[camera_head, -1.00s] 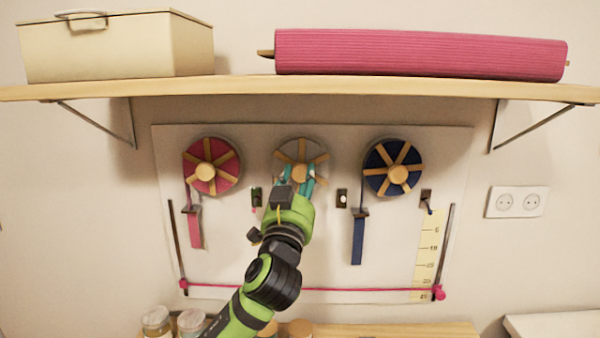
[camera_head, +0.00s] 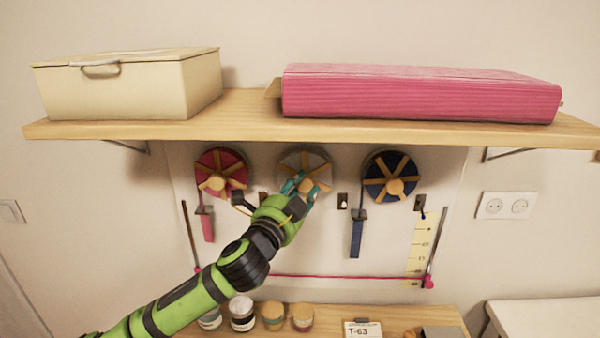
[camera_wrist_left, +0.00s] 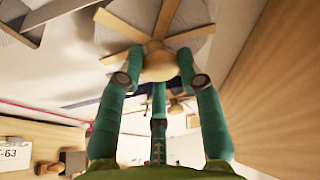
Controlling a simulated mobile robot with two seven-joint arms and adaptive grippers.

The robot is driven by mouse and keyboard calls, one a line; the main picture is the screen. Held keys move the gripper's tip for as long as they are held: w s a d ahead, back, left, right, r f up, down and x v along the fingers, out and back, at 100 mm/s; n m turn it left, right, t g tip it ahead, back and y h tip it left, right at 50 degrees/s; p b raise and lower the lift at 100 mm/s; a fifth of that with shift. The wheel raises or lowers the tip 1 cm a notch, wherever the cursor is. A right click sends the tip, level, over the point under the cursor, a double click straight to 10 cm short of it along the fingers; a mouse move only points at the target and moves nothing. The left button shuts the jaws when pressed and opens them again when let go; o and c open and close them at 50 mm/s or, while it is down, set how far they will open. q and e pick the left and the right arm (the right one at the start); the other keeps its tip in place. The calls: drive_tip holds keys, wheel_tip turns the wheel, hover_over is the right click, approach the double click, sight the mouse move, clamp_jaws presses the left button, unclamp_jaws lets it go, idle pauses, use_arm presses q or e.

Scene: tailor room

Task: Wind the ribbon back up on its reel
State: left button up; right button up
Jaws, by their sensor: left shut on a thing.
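The middle reel (camera_head: 318,160) has a pale grey-white face with wooden spokes and hangs on the wall board. My left gripper (camera_head: 304,184) comes up from the lower left, with its teal fingers at the reel's centre. In the left wrist view the fingers close around the round wooden knob (camera_wrist_left: 160,64) of that reel. The reel's spokes (camera_wrist_left: 120,26) spread out behind the knob. I cannot make out a ribbon tail below this reel; my gripper and arm cover part of that area. My right gripper is not in view.
A pink reel (camera_head: 221,160) and a blue reel (camera_head: 381,188) flank it, each with a hanging ribbon tail. Jars (camera_head: 242,312) stand on the table below.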

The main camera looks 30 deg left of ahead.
use_arm(q)
drive_tip(key=m, duration=0.1)
drive_tip(key=r+m+g+p, duration=0.1)
drive_tip(key=shift+d+m, duration=0.1)
drive_tip(key=shift+m, duration=0.3)
drive_tip(key=shift+d+f+m+g, duration=0.15)
drive_tip(key=shift+m+g, duration=0.55)
drive_tip(key=shift+m, duration=0.9)
drive_tip(key=shift+f, duration=0.1)
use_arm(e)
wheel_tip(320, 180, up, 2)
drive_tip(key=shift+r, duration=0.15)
use_arm(q)
drive_tip(key=shift+f, duration=0.2)
drive_tip(key=o, duration=1.1)
drive_tip(key=shift+o, duration=0.2)
drive_tip(key=shift+d+r, duration=0.1)
drive_tip(key=shift+d, duration=0.05)
drive_tip(key=shift+s, duration=0.1)
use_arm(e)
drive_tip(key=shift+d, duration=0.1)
